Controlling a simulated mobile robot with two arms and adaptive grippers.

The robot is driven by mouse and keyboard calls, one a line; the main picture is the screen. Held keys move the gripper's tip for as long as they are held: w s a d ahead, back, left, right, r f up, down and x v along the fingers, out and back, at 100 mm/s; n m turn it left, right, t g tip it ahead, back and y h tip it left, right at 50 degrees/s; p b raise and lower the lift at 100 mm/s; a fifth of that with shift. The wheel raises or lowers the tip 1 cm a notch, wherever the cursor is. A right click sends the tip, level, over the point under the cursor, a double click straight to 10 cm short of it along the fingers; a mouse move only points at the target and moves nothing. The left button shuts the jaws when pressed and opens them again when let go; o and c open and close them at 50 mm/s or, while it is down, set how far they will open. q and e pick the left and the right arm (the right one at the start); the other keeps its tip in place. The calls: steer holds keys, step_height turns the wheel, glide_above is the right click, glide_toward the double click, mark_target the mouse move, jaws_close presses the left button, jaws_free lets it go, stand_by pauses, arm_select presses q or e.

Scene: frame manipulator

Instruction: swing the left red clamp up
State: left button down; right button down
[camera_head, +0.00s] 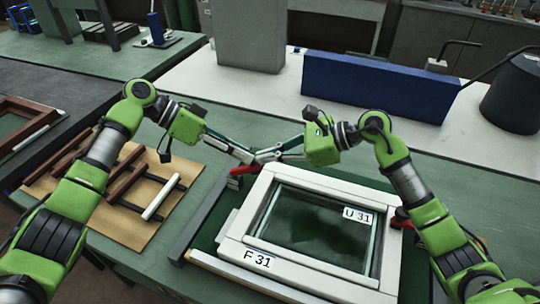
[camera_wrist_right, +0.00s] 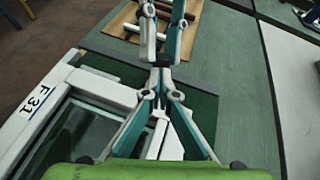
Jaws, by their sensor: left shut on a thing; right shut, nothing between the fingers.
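The left red clamp (camera_head: 243,170) sits at the far left corner of the white frame (camera_head: 230,252), which is marked F 31. My left gripper (camera_head: 251,158) is shut at this clamp, just above its red part; its fingertips hide the exact contact. My right gripper (camera_head: 260,157) is shut and empty, its tips very close to the left fingertips. In the right wrist view the tips of the right gripper (camera_wrist_right: 160,68) meet the left gripper's fingers (camera_wrist_right: 162,55), and no red shows there. Another red clamp (camera_head: 401,219) is at the frame's right side.
A dark glass pane marked U 31 (camera_head: 315,235) lies inside the frame. Dark wooden frame pieces (camera_head: 125,180) lie on a brown board at the left. A blue block (camera_head: 380,85) and a dark cylinder (camera_head: 515,95) stand behind.

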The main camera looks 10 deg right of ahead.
arm_select(q)
steer(key=shift+d, duration=0.15)
steer(key=shift+s+d, duration=0.1)
steer(key=shift+s, duration=0.1)
arm_select(e)
steer(key=shift+w+a+r, duration=0.15)
steer(key=shift+a+r, duration=0.4)
steer(key=shift+a, duration=0.05)
